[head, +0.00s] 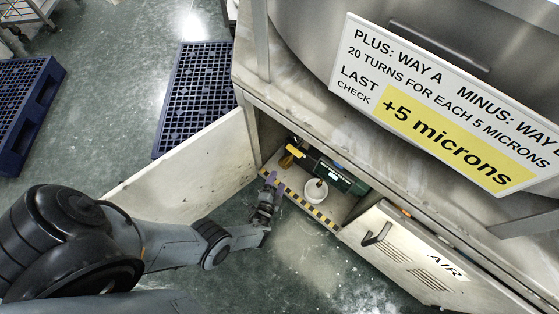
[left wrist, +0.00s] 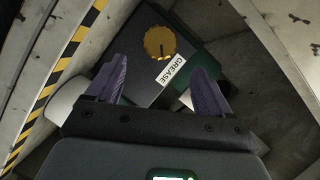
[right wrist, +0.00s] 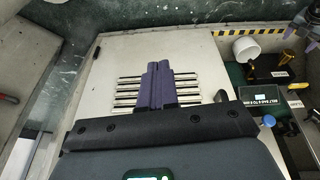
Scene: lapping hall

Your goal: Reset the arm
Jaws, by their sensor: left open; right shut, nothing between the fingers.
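My left gripper (head: 270,183) is at the mouth of an open low cabinet in the head view. In the left wrist view its purple fingers (left wrist: 158,85) are spread, with nothing between them. In front of them is a dark box labelled GREASE (left wrist: 132,62) with a yellow knob (left wrist: 160,42). My right gripper is outside the head view. In the right wrist view its purple fingers (right wrist: 158,75) are together and empty, in front of a pale door with louvre slots (right wrist: 125,85). Whether they touch the door is hard to tell.
The cabinet holds a white cup (head: 315,192) and a green device with a display (head: 340,176). Its sill has a yellow-black striped edge (head: 312,208). One door panel (head: 190,170) stands open at left; the AIR door (head: 420,255) is at right. Blue pallets (head: 195,85) lie on the floor.

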